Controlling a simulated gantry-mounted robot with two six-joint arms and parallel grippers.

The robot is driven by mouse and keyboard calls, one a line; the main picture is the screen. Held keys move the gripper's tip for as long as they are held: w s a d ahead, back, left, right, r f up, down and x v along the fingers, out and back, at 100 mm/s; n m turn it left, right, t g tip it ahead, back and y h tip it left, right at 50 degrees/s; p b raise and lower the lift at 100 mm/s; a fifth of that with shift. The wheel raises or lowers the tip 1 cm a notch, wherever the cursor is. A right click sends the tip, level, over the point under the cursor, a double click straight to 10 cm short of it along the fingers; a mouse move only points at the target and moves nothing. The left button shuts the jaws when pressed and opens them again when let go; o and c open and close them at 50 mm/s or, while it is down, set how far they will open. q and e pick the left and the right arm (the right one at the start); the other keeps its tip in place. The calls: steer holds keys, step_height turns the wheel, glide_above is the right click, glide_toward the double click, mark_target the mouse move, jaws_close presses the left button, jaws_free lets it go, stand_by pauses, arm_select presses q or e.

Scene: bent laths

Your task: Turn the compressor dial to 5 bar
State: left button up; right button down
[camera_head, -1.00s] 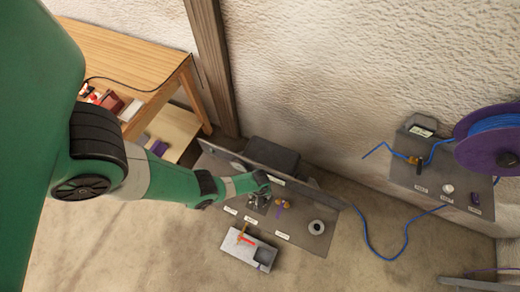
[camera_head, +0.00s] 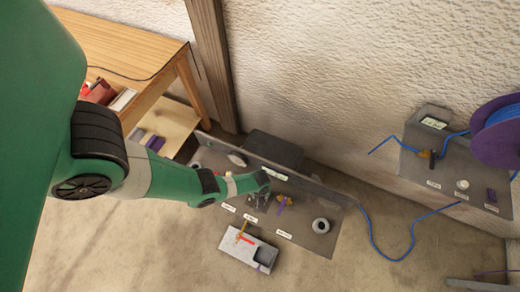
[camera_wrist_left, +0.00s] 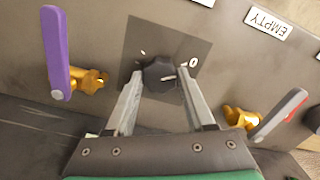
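The compressor dial is a black knob (camera_wrist_left: 160,76) on a dark square plate with a visible 0 mark, in the left wrist view. My left gripper (camera_wrist_left: 161,70) has one finger on each side of the knob, very close to it. I cannot tell whether the fingers press on it. In the head view my left gripper (camera_head: 258,198) is low over the grey panel (camera_head: 300,238) and hides the knob. My right gripper is not in view.
A purple-handled brass valve (camera_wrist_left: 62,60) is left of the knob; a brass valve with a grey-and-red handle (camera_wrist_left: 270,118) is right. An EMPTY label (camera_wrist_left: 269,22) is nearby. A grey box (camera_head: 238,248) stands before the panel. A wooden table (camera_head: 125,45) and second panel (camera_head: 415,160) flank it.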

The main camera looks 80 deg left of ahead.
arm_select(q)
jaws_close()
